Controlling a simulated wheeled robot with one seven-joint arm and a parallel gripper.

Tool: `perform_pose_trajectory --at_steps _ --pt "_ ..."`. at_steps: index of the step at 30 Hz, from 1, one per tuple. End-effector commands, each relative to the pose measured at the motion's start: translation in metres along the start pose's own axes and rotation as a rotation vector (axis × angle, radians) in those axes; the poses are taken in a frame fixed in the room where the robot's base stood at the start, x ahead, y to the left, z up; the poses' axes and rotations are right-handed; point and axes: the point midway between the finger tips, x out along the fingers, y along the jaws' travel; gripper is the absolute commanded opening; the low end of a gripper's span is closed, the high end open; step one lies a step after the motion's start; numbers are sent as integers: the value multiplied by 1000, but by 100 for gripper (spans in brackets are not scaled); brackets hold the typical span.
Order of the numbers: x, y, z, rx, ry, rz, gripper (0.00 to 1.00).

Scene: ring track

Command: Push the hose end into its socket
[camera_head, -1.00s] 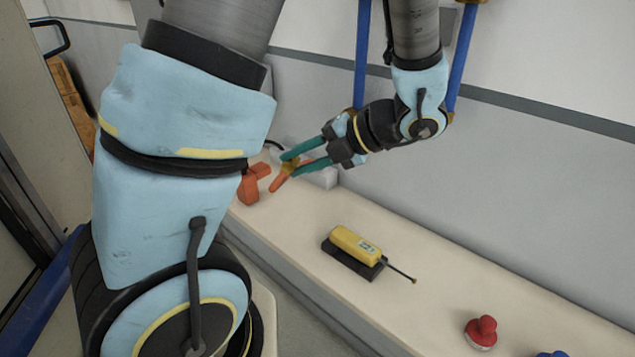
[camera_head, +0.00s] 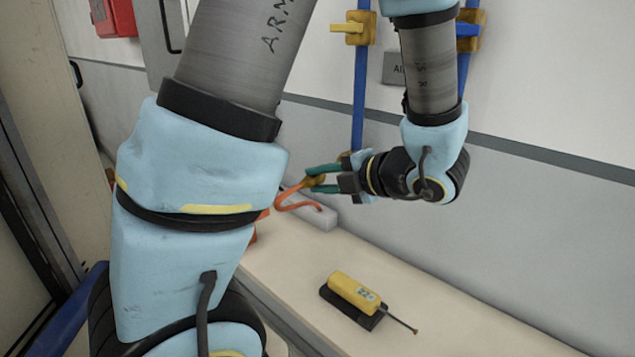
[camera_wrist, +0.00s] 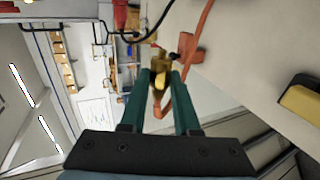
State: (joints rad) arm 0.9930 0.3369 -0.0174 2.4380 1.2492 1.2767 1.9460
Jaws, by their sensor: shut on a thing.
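My gripper (camera_head: 317,181), with teal fingers, is shut on the brass end of an orange hose (camera_head: 292,199). In the wrist view, the brass hose end (camera_wrist: 160,71) sits between the fingertips (camera_wrist: 160,77) and points away from my palm. The gripper is above the back of the bench, near the wall. I cannot make out the socket clearly in either view.
Blue pipes with a yellow valve (camera_head: 359,28) run up the wall, beside a small grey label plate (camera_head: 393,68). A yellow handheld device (camera_head: 354,291) lies on a black base on the bench (camera_head: 440,325). An orange piece (camera_wrist: 190,50) is near the hose.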

Motion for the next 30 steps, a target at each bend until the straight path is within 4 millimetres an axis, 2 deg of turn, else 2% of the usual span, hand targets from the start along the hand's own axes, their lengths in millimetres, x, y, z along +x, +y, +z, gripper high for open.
perform_pose_trajectory --at_steps 9,15,30 --pt "1 -1 30 -2 0 0 0" --pt "1 -1 43 -1 1 1 0" --pt "0 0 48 0 1 0 0"
